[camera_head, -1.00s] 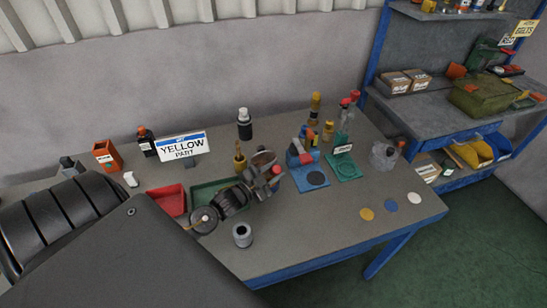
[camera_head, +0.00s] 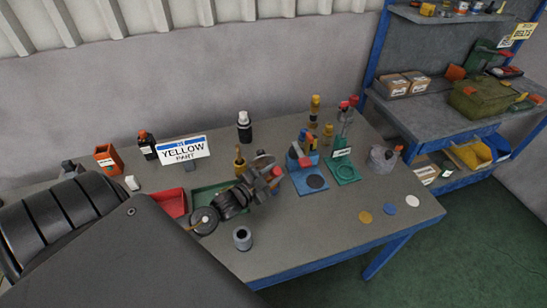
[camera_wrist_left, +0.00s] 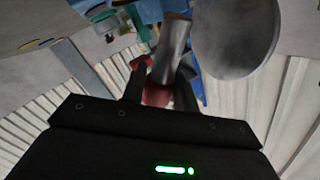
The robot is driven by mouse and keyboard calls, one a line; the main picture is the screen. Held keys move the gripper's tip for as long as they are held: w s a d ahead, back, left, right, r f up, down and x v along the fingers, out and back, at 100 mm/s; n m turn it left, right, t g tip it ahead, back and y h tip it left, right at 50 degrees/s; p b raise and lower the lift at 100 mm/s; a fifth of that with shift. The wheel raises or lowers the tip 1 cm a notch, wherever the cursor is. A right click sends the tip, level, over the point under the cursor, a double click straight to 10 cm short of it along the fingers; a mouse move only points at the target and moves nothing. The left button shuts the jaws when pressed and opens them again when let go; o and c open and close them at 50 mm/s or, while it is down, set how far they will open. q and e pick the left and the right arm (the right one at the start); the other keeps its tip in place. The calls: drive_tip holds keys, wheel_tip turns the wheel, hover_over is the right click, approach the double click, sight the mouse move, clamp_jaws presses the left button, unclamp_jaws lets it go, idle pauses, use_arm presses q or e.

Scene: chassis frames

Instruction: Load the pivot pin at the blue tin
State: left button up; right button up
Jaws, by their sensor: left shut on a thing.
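My left gripper (camera_head: 272,181) is over the table, just left of a blue fixture (camera_head: 298,157) with a flat blue base and a dark round pad. In the left wrist view my left gripper (camera_wrist_left: 160,80) is shut on a silver-grey cylindrical piece with a red part, likely the pivot pin (camera_wrist_left: 173,48). The pin sticks out beyond the fingers. In the head view the gripper largely hides it. I cannot single out a blue tin with certainty. My right gripper is not in view.
A green fixture (camera_head: 347,172) stands right of the blue one. A grey cup (camera_head: 242,238) stands in front of my arm. Red (camera_head: 172,204) and green (camera_head: 208,195) trays lie left. Coloured discs (camera_head: 390,209) lie at the right front, with bare table around them.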

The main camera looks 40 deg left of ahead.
use_arm(q)
drive_tip(key=shift+r+p, duration=2.2)
drive_tip(key=shift+r, duration=0.6)
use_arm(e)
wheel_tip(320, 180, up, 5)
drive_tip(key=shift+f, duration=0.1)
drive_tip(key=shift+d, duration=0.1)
use_arm(q)
drive_tip(key=shift+f, duration=0.2)
drive_tip(key=s+d+r+m+g+h+b, duration=0.1)
drive_tip(key=s+d+m+h+b, duration=0.15)
drive_tip(key=d+b, duration=0.45)
drive_tip(key=s+d+r+m+g+h+b, duration=0.1)
drive_tip(key=s+d+r+m+h+b, duration=0.1)
drive_tip(key=s+d+h+b, duration=0.35)
use_arm(e)
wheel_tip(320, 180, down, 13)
drive_tip(key=shift+b, duration=0.4)
use_arm(q)
drive_tip(key=shift+w+d+r+n+t+y, duration=0.2)
drive_tip(key=shift+w+r+n+t+y, duration=0.25)
drive_tip(key=shift+w+n+y, duration=0.9)
drive_tip(key=shift+w+d+r+n+t+y, duration=0.35)
drive_tip(key=shift+n+y, duration=0.35)
drive_tip(key=shift+y, duration=1.4)
drive_tip(key=shift+w+d+r+n+t+y, duration=0.1)
drive_tip(key=shift+w+r+n+t+y, duration=0.4)
drive_tip(key=shift+n+y, duration=0.9)
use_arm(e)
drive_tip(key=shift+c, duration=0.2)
